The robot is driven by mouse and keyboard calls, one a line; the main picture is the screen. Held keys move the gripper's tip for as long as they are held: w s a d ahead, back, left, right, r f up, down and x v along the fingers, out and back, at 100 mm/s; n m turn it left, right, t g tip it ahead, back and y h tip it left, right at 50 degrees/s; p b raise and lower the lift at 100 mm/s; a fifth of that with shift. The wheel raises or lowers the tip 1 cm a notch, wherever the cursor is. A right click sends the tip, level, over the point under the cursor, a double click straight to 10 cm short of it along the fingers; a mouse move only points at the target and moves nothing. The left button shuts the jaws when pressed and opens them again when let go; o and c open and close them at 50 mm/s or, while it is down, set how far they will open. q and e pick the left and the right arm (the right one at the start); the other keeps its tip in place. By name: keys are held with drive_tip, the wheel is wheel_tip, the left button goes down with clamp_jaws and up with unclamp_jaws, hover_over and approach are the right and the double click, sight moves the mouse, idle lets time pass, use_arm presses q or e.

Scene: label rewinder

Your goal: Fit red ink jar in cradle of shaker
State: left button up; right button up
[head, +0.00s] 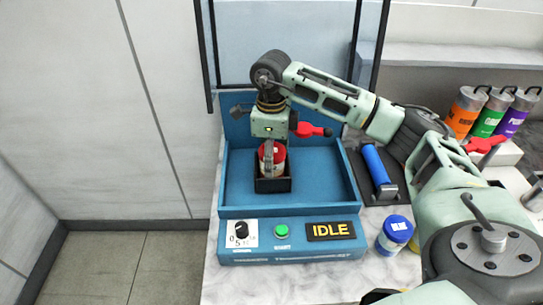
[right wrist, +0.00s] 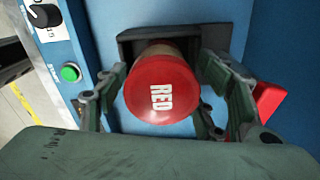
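The red ink jar (head: 279,167), with a red lid and pale label, stands upright with its lower part inside the dark square cradle (head: 272,186) of the blue shaker (head: 318,204). In the right wrist view its lid (right wrist: 161,88) reads RED, and the cradle rim (right wrist: 128,46) shows behind it. My right gripper (head: 268,162) points down over the jar. Its fingers (right wrist: 163,78) stand on either side of the jar, with narrow gaps seeming to show between them and it. The jar's base is hidden. My left gripper is not in view.
The shaker's front panel has a dial (head: 242,230), a green button (head: 281,231) and an IDLE display (head: 331,231). A blue jar (head: 394,236) stands at its right. A blue roller (head: 376,166) and orange, green and purple canisters (head: 489,113) are further right.

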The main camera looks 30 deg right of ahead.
drive_tip(key=shift+o, duration=0.4)
drive_tip(key=shift+r, duration=0.55)
wheel_tip(320, 180, up, 10)
drive_tip(key=shift+b, duration=0.7)
drive_tip(key=shift+r, duration=0.65)
drive_tip(key=shift+f, duration=0.1)
